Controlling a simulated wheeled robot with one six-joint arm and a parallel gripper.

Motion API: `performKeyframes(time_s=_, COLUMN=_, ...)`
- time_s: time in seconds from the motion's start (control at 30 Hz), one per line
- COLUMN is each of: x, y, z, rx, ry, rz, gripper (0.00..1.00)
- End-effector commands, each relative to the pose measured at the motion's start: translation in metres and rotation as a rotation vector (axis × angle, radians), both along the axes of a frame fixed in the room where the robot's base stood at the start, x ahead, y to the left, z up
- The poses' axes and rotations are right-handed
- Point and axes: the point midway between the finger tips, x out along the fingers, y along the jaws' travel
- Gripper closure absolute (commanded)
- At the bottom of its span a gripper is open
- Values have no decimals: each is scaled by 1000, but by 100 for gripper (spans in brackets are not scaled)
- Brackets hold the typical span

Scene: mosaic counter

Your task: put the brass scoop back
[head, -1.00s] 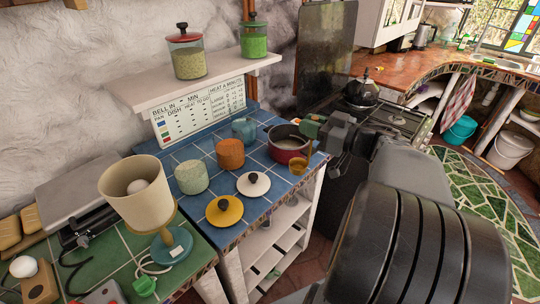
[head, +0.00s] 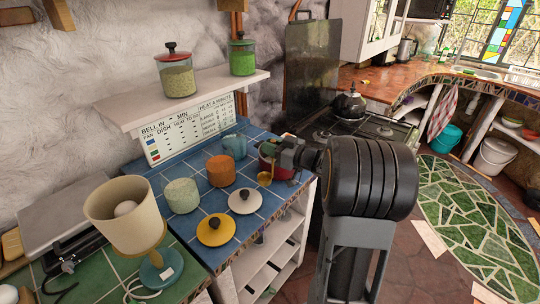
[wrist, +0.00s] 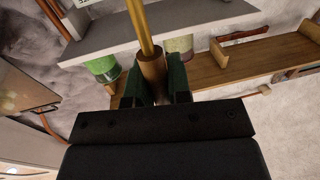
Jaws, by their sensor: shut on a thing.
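The brass scoop (head: 265,179) hangs below my gripper (head: 278,152) in the head view, in front of the dark red pot (head: 283,172) on the blue-tiled counter. My gripper is shut on the scoop's handle. In the wrist view its green fingers (wrist: 156,82) close around the brown grip (wrist: 151,66), and a brass rod (wrist: 144,25) runs up out of the frame. The scoop's bowl is outside the wrist view. My gripper and wrist hide part of the pot. I cannot tell whether the scoop touches the pot.
Pale green (head: 182,195), orange (head: 220,170) and blue (head: 235,145) canisters stand left of the pot. A yellow lid (head: 216,231) and a white lid (head: 244,201) lie in front. A shelf (head: 190,100) with two lidded jars juts out above; a lamp (head: 122,205) stands left.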

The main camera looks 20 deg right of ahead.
Motion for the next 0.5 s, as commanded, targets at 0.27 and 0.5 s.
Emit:
performKeyframes(time_s=0.27, x=2, y=0, z=-32, rx=3, ry=2, rz=1, gripper=100)
performKeyframes(time_s=0.5, x=2, y=0, z=-33, rx=0, ry=0, rz=0, gripper=100)
